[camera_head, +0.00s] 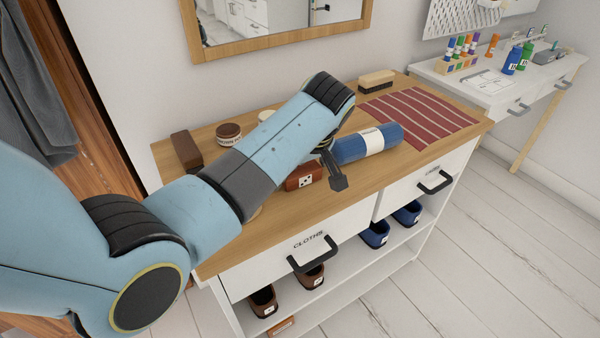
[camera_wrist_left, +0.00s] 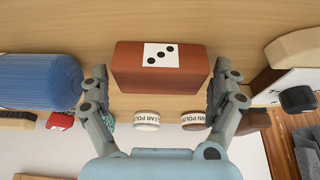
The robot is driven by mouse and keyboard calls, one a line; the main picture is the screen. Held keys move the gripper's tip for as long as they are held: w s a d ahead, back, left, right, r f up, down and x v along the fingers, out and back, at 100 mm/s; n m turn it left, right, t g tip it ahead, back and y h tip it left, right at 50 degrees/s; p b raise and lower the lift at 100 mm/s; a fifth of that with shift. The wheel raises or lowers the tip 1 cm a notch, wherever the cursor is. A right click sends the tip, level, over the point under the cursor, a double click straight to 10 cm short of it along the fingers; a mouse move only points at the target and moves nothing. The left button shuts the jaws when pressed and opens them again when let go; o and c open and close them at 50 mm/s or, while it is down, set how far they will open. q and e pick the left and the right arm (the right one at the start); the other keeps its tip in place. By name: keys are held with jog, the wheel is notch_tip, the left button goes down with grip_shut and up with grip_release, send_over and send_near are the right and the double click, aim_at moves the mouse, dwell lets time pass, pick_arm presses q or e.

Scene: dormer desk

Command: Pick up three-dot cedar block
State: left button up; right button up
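The three-dot cedar block (camera_head: 299,179) is a red-brown block with a white label, lying on the wooden top of the cabinet near its front edge. In the left wrist view the block (camera_wrist_left: 130,68) fills the space between the fingers, its three-dot label (camera_wrist_left: 161,54) facing the camera. My left gripper (camera_wrist_left: 160,85) is open, one finger at each side of the block, with narrow gaps visible. In the head view my left gripper (camera_head: 336,176) is at the block, and my forearm partly covers it. My right gripper is not in view.
A dark brown block (camera_head: 186,150), a round tin (camera_head: 229,133) and a brush (camera_head: 377,81) stand further back. A red striped mat (camera_head: 425,112) covers the right end.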

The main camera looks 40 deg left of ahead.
pick_arm(q)
jog(key=c, duration=0.9)
jog(key=shift+r, duration=0.1)
